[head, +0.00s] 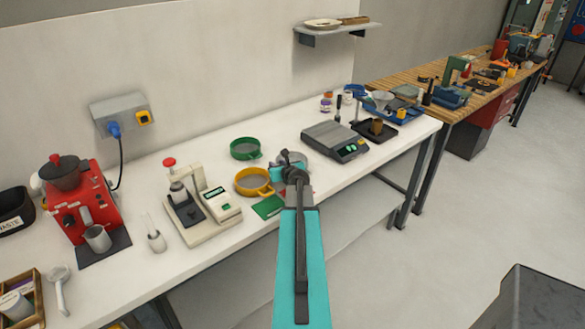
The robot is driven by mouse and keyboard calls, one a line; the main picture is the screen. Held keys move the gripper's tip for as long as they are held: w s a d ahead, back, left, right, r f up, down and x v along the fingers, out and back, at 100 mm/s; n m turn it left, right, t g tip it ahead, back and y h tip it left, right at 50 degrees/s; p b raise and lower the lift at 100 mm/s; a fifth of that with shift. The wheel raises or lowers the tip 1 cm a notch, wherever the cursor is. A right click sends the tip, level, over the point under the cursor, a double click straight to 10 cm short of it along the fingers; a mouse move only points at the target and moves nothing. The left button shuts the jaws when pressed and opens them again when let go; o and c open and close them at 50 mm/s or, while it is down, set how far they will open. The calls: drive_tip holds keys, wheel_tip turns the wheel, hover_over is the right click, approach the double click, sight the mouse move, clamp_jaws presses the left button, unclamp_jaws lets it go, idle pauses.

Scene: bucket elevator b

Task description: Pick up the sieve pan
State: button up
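A yellow round sieve-like ring (254,187) and a green one (245,149) stand on the white bench. Behind my arm's end, a grey, round-looking thing (322,168) shows in part; it may be the sieve pan, but I cannot tell for sure. My gripper (284,168) is over the bench, just right of the yellow ring. My own arm hides its fingers and what lies beneath, so I cannot tell whether it is open, shut or touching anything.
A grey scale (335,141) stands to the right, a cream press-like device (203,206) to the left. A green flat piece (268,207) lies by the front edge. A red machine (80,200) is at far left. A wooden workbench (430,85) stands beyond.

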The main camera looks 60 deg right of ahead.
drive_tip(key=shift+c, duration=0.5)
clamp_jaws()
drive_tip(key=shift+r, duration=1.15)
drive_tip(key=shift+s+d+r+b, duration=0.1)
drive_tip(key=shift+s+r+b, duration=0.35)
drive_tip(key=shift+r, duration=0.1)
drive_tip(key=s+b, duration=0.1)
drive_tip(key=s, duration=0.4)
drive_tip(key=s+d+r+b, duration=0.1)
drive_tip(key=s+b, duration=0.1)
drive_tip(key=s, duration=0.3)
drive_tip(key=s+d+b, duration=0.1)
drive_tip(key=s, duration=0.4)
drive_tip(key=shift+r, duration=0.3)
